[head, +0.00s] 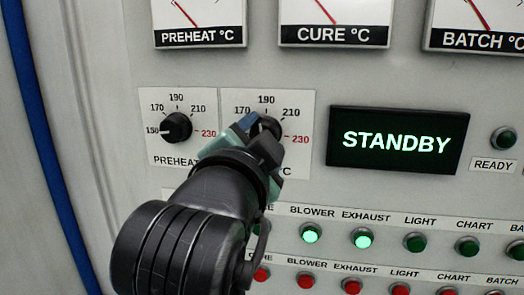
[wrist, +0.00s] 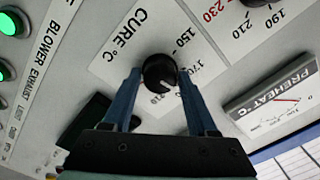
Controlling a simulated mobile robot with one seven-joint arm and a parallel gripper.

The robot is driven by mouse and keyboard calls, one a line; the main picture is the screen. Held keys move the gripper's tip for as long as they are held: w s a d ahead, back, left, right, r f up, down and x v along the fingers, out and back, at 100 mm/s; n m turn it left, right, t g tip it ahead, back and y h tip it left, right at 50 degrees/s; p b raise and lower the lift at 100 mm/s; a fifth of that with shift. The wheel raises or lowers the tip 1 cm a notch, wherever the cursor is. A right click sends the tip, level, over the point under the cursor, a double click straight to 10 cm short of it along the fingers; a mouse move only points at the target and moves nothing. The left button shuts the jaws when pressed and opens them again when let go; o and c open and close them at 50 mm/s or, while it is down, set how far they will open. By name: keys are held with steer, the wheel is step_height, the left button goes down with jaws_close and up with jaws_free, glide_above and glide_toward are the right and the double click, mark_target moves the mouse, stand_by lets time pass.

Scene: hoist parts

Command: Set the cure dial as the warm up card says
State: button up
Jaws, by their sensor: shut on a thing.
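The cure dial's black knob (head: 271,124) is on the panel, partly hidden by my gripper in the head view. My gripper (head: 263,138) is at this dial, with its blue-grey fingers shut on the knob. In the wrist view the knob (wrist: 159,72) sits between the two blue fingertips. Its white mark points down and slightly right in that view, towards the numbers near 190 and 210; I cannot tell the exact setting. The 170 and 210 labels show around it, and the left finger and knob cover other parts of the scale. I cannot make out a warm up card.
The preheat dial (head: 177,127) is just left, its mark near 150. A display (head: 398,141) reads STANDBY. Below are rows of green lamps (head: 364,238) and red buttons (head: 351,285); the blower and exhaust lamps are lit. A blue pipe (head: 45,150) runs down the left.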

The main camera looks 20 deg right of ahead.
steer(key=shift+f+m+b, duration=0.15)
steer(key=shift+m+b, duration=0.35)
steer(key=shift+m, duration=0.5)
steer(key=o, duration=1.3)
steer(key=shift+c, duration=0.2)
steer(key=b+v, duration=0.2)
steer(key=v, duration=1.1)
steer(key=shift+b, duration=0.4)
